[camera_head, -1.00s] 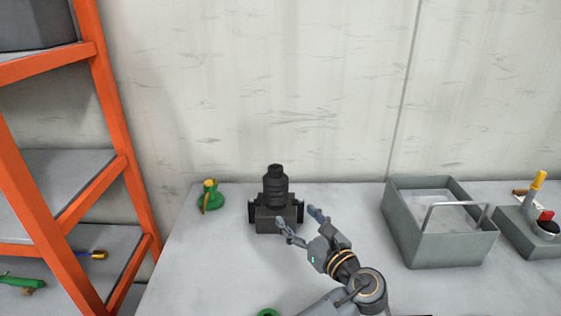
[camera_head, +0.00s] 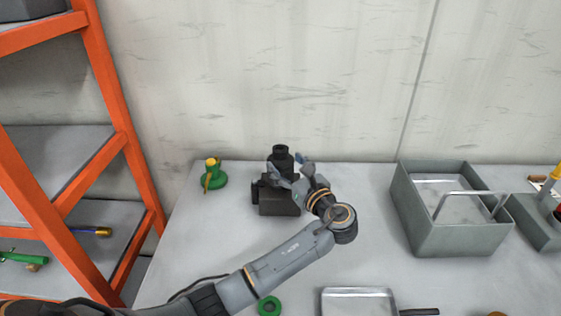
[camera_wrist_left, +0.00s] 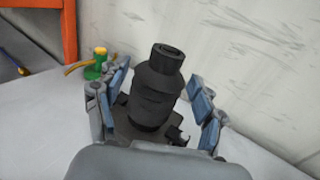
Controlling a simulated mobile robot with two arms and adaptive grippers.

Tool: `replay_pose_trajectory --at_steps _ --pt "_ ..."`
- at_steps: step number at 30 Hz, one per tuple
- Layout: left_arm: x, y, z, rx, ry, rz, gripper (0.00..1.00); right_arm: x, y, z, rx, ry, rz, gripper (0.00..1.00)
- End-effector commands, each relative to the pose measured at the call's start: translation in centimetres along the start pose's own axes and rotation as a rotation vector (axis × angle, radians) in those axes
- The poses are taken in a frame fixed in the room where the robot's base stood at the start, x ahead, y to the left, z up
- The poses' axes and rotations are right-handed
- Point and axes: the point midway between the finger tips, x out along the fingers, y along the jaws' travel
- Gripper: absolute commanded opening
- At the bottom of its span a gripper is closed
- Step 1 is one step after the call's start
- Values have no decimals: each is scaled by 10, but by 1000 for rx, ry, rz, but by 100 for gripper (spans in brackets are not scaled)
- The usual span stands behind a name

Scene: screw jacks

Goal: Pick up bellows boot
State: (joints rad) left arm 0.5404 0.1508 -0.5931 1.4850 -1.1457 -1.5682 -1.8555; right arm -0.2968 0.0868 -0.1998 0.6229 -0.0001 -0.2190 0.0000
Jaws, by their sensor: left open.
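The bellows boot (camera_head: 281,157) is a black, ribbed, stepped cylinder standing upright on a dark block-like holder (camera_head: 279,208) at the back of the table. In the left wrist view the boot (camera_wrist_left: 155,90) stands between the two fingers. My left gripper (camera_head: 288,166) is open around the boot, with one blue-padded finger on each side. In the left wrist view the gripper (camera_wrist_left: 158,95) shows a gap at the right finger; contact at the left finger is hard to tell. The gripper hides part of the boot in the head view. My right gripper is out of view.
A green piece with a yellow top (camera_head: 212,176) stands left of the holder. A grey metal bin with a handle (camera_head: 450,240) stands to the right. A shallow tray (camera_head: 358,303) and a green ring (camera_head: 269,306) are at the front. An orange-framed shelf (camera_head: 118,110) is at left.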

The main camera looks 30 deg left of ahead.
Motion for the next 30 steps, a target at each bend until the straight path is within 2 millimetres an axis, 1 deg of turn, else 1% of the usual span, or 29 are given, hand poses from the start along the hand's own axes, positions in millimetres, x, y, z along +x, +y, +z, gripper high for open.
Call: replay_pose_trajectory --at_steps 2,6,9,12,18,20,21,26,27,30 --pt "11 -2 3 1 -3 2 69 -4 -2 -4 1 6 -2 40" --pt "33 -6 3 2 -2 3 69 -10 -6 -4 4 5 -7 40" --pt "44 -6 2 1 -2 2 69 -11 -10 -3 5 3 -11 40" --pt "48 -6 2 0 -1 1 69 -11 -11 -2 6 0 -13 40" --pt "48 -6 1 -1 -1 0 69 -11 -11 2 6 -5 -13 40" --pt "48 -6 1 -1 -1 0 57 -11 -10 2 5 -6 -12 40" --pt "48 -6 1 -1 -1 0 48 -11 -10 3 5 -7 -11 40" --pt "48 -6 1 0 -1 0 16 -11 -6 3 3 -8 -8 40" --pt "48 -6 1 0 -1 0 8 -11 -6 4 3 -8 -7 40" --pt "48 -6 1 -1 -1 0 6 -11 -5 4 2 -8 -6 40"
